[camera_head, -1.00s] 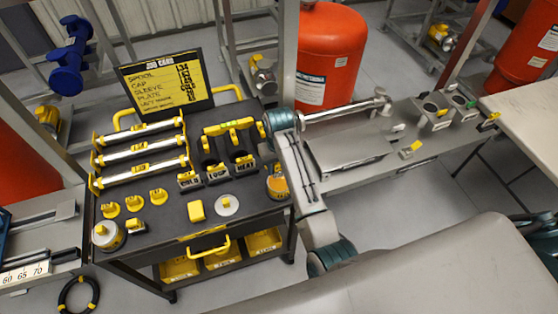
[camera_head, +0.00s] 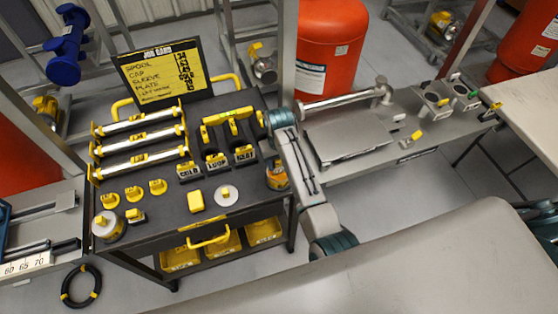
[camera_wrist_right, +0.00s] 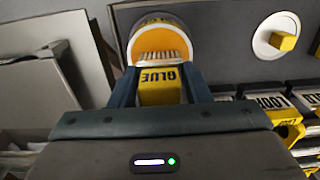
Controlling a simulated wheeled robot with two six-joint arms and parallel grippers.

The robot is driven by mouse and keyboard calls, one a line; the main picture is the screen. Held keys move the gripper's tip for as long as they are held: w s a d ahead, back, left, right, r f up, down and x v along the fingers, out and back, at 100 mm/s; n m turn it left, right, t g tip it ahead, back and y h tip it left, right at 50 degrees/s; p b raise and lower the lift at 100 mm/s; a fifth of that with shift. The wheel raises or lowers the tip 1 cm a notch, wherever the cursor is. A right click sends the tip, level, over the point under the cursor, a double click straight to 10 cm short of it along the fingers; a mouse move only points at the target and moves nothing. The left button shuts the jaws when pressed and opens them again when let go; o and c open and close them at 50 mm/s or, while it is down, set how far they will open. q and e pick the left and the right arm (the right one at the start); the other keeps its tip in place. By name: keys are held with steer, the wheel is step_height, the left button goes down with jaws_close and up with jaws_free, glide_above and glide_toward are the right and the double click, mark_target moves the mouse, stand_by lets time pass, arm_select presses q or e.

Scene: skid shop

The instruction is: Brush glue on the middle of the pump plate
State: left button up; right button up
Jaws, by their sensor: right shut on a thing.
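My right gripper (camera_wrist_right: 160,88) is shut on the glue brush (camera_wrist_right: 161,84), a yellow block marked GLUE with pale bristles. The bristles point at the round orange opening of the glue pot (camera_wrist_right: 160,39) and overlap it; I cannot tell how deep they are. In the head view the glue pot (camera_head: 278,176) stands at the cart's right edge, partly hidden by my right arm. A flat grey plate (camera_head: 350,135) lies on the bench to the right; I cannot tell whether it is the pump plate. My left gripper is not in view.
The dark cart top (camera_head: 170,222) holds a job card (camera_head: 160,75), several rollers, yellow-knobbed parts and a round pale disc (camera_head: 228,195). Grey cup-like holders (camera_head: 437,106) stand on the right bench. A red tank (camera_head: 328,55) rises behind. A large grey surface (camera_head: 440,260) fills the lower right.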

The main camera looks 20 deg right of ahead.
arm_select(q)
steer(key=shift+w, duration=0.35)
arm_select(e)
steer(key=shift+f, duration=0.1)
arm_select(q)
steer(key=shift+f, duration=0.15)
arm_select(e)
steer(key=shift+f, duration=0.4)
steer(key=shift+f, duration=0.1)
stand_by(1.1)
steer(key=shift+r, duration=3.55)
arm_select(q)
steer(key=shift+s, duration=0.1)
